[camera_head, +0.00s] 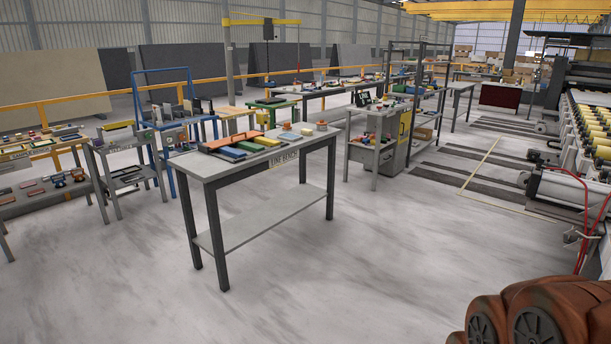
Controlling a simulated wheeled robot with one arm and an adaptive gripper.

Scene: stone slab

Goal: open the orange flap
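The orange flap (232,140) is a flat orange panel at the back left of a grey bench (300,150) labelled "LINE BENCH". My gripper is not in view.
Small orange-and-white items (307,132) stand on the bench's right part. Shelves with tools (130,170) stand to the left, and a grey cabinet (395,140) to the right behind. A roller machine (590,130) lines the right side. The floor before the bench is clear.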

